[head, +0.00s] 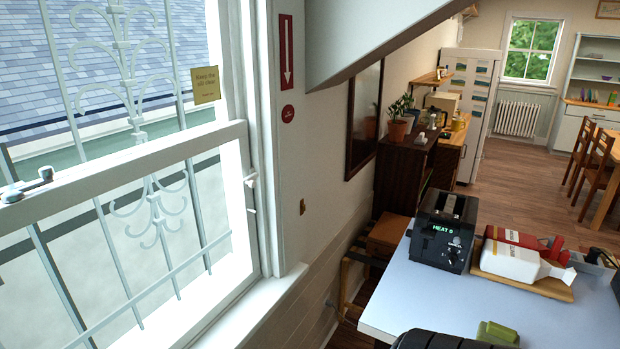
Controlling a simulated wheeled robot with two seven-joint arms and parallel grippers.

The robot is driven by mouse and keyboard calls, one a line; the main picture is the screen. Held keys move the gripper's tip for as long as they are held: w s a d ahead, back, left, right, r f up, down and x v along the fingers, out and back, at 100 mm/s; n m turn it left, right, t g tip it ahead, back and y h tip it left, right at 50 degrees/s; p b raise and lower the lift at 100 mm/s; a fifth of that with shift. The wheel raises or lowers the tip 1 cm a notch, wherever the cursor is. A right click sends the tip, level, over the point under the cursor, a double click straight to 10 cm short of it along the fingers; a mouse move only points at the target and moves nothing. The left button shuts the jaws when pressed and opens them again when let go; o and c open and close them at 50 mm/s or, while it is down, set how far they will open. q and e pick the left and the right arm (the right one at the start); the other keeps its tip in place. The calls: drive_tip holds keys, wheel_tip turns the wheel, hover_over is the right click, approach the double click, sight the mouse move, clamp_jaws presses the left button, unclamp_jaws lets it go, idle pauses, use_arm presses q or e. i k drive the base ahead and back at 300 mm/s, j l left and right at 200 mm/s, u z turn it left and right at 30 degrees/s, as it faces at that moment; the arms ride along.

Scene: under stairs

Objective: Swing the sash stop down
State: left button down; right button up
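The sash stop appears to be the small white fitting (251,181) on the right jamb of the window, just right of the sash's top rail. A thin part shows below it along the jamb; its exact pose is too small to tell. The white window sash (130,170) has its top rail well below the top of the picture, with a metal latch (27,185) on the rail at the left. Neither of my grippers is in view, and nothing touches the fitting.
White bars stand outside the window. A yellow note (205,85) hangs above the rail. A sloped stair underside (370,35) overhangs the wall.

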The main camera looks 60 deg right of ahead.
sight(249, 180)
drive_tip(key=z, duration=1.45)
